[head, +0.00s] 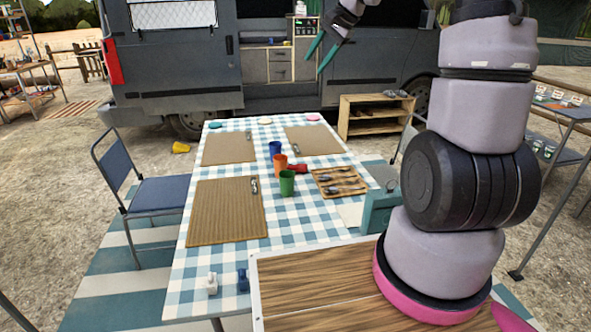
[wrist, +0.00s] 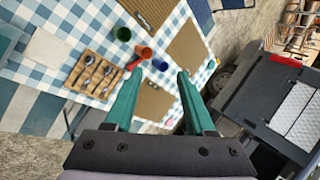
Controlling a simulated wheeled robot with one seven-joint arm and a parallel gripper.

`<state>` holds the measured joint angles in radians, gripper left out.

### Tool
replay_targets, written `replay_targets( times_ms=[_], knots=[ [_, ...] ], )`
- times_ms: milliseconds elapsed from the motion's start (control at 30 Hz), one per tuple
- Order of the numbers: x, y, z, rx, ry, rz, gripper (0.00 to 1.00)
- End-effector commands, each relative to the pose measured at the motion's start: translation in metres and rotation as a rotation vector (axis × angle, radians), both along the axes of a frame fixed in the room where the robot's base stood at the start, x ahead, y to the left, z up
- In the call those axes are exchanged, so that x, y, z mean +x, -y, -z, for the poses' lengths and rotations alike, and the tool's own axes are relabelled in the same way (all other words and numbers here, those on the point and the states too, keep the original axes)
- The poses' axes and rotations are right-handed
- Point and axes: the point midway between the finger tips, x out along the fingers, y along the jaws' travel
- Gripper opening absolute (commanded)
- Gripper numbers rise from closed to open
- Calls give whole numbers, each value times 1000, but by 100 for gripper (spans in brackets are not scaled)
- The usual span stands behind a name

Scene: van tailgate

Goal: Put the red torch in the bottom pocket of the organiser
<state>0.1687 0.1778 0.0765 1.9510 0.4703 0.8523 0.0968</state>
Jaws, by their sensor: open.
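The red torch (head: 298,168) lies on the checked table, between the cups and the cutlery tray. In the wrist view the red torch (wrist: 133,66) shows beside the orange cup, partly hidden by it. My gripper (head: 314,64) is raised high above the far end of the table, in front of the van. Its two teal fingers are apart with nothing between them, as the wrist view (wrist: 160,72) also shows. The gripper is well away from the torch. I cannot make out an organiser with pockets in either view.
The table (head: 225,270) holds blue, orange and green (head: 287,183) cups, woven mats (head: 226,212) and a cutlery tray (head: 339,182). A teal box-like thing (head: 381,212) stands at its right edge. A blue chair (head: 150,195) is at left; a wooden shelf (head: 376,118) stands by the van.

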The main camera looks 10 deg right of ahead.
Motion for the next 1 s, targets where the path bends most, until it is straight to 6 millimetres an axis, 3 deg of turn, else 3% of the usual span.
replay_targets(
  times_ms=[33,200,367,500,800,900,1000],
  knots=[
    [20,4,19,33,-28,29,55],
    [77,15,78,142,-97,129,55],
    [123,30,143,246,-162,233,55],
    [154,44,208,338,-217,332,55],
    [191,74,356,522,-330,556,55],
    [194,82,392,564,-353,614,55],
    [194,86,415,591,-368,651,55]
  ],
)
